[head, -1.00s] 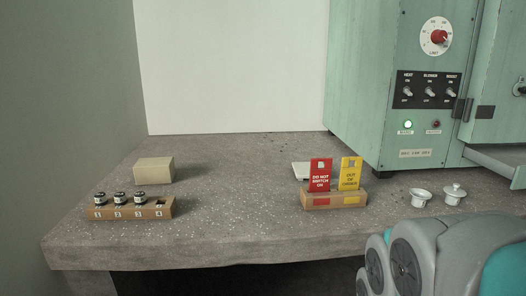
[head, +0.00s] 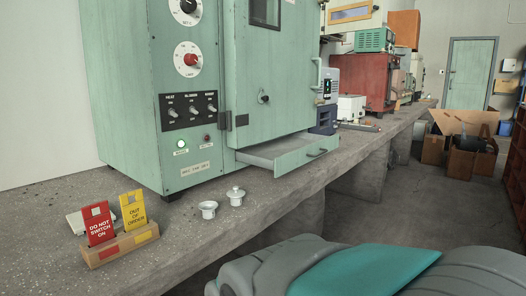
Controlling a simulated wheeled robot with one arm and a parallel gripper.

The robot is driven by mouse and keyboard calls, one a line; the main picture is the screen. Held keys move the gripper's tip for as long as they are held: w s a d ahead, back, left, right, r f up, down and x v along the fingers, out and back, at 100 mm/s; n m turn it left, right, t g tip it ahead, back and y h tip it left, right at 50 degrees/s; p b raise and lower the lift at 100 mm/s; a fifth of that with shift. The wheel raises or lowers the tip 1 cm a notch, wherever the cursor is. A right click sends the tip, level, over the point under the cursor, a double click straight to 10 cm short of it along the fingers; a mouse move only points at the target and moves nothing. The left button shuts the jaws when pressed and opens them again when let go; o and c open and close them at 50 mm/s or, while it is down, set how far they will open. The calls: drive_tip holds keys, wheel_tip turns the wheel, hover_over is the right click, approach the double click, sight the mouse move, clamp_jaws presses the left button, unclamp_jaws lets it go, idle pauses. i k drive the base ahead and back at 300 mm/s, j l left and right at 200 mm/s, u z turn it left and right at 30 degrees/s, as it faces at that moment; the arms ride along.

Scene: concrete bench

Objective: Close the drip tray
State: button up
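The drip tray (head: 290,152) is a green-fronted drawer at the bottom of the green oven cabinet (head: 270,85), under its door. It is pulled out, and its grey inside shows behind the front panel. A dark handle (head: 317,154) sits on its front. My arm crosses the lower right of the head view, in front of the bench and apart from the tray. My gripper is not in view.
Two small white crucibles, one open (head: 208,209) and one lidded (head: 236,196), stand on the concrete bench (head: 185,255) left of the tray. A wooden holder (head: 122,247) bears red and yellow signs. The floor (head: 415,210) right of the bench is clear nearby.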

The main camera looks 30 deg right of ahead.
sight(284, 155)
drive_tip(key=z, duration=1.25)
